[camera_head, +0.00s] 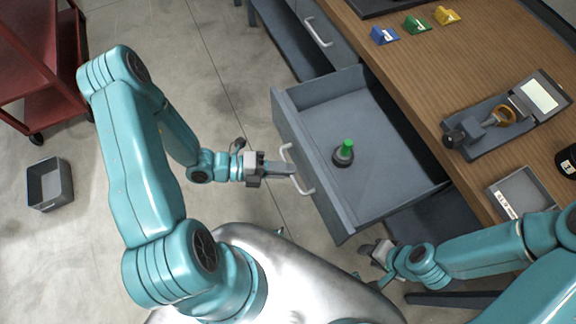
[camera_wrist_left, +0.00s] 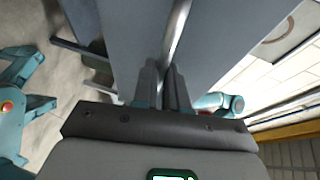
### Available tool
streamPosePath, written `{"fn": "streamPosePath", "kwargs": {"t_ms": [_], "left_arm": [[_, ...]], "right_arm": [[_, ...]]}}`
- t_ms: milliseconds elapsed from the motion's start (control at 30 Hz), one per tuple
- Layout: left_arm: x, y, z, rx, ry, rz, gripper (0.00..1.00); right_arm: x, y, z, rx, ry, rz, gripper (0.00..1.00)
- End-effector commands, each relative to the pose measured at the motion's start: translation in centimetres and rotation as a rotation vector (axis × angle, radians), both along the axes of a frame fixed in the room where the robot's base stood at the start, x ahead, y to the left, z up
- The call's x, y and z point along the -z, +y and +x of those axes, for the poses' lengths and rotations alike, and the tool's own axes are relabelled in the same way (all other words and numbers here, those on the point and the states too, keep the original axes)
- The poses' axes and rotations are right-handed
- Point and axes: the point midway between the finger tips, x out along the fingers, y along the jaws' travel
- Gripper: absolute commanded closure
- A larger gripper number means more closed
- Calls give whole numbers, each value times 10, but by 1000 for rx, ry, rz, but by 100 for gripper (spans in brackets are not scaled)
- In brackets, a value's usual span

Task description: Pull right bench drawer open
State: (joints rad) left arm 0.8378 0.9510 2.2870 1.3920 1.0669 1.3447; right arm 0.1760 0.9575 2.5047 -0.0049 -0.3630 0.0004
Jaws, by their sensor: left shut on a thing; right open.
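The grey bench drawer (camera_head: 385,190) is pulled well out from under the wooden bench top. A green-topped dark object (camera_head: 345,153) stands inside it. My left gripper (camera_head: 290,169) is at the drawer front, shut on the pale bar handle (camera_head: 306,188). In the left wrist view the handle (camera_wrist_left: 178,30) runs up from between the two fingers (camera_wrist_left: 166,88). My right gripper (camera_head: 370,250) is open and empty, low beside the near end of the drawer, apart from it.
The bench top (camera_head: 440,95) carries blue, green and yellow blocks (camera_head: 416,25), a grey device with a screen (camera_head: 505,115) and a small tray (camera_head: 520,192). A closed drawer (camera_head: 322,35) sits farther along. A grey bin (camera_head: 50,184) and a red cart (camera_head: 40,60) stand on the floor at left.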

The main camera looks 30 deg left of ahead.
Motion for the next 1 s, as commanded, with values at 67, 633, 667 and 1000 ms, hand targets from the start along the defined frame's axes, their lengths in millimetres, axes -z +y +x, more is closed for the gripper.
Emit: {"fn": "streamPosePath", "kwargs": {"t_ms": [67, 633, 667, 1000], "left_arm": [[-1, 1, 1, -3, -4, 1, 100], [0, 1, 1, -2, -2, 0, 62], [0, 1, 1, -2, -2, 0, 62], [-3, 18, -8, -7, -3, 2, 62]], "right_arm": [[0, 0, 0, 0, 0, 0, 57], [0, 0, 0, 0, 0, 0, 57], [0, 0, 0, 0, 0, 0, 57], [1, 0, 0, 0, 0, 0, 57]]}}
